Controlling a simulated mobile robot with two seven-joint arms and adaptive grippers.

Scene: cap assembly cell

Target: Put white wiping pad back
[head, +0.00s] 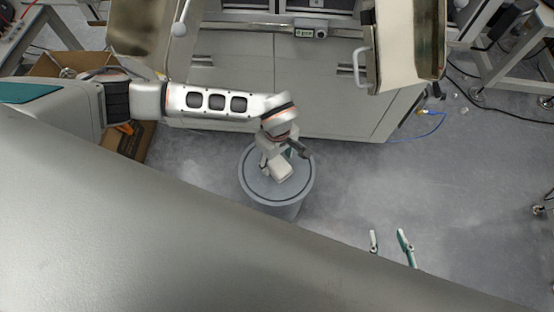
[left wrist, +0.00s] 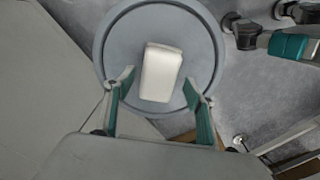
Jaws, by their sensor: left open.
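The white wiping pad (left wrist: 161,72) is a pale rounded block on the round grey top of a drum-like stand (left wrist: 118,22). In the head view the stand (head: 249,183) is below my left arm, and a pale block that looks like the pad (head: 282,172) shows on it. My left gripper (left wrist: 158,82) is open, its green fingers apart on either side of the pad's near end. I cannot tell whether they touch it. In the head view my left gripper (head: 283,158) partly covers the stand. My right gripper (head: 388,237) shows two separated fingertips; its base is hidden.
A grey cabinet (head: 320,90) stands behind the stand, with hinged panels (head: 408,45) swung out. A cardboard box (head: 130,142) is at the left. A blue cable (head: 425,132) lies on the floor at the right. The floor right of the stand is clear.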

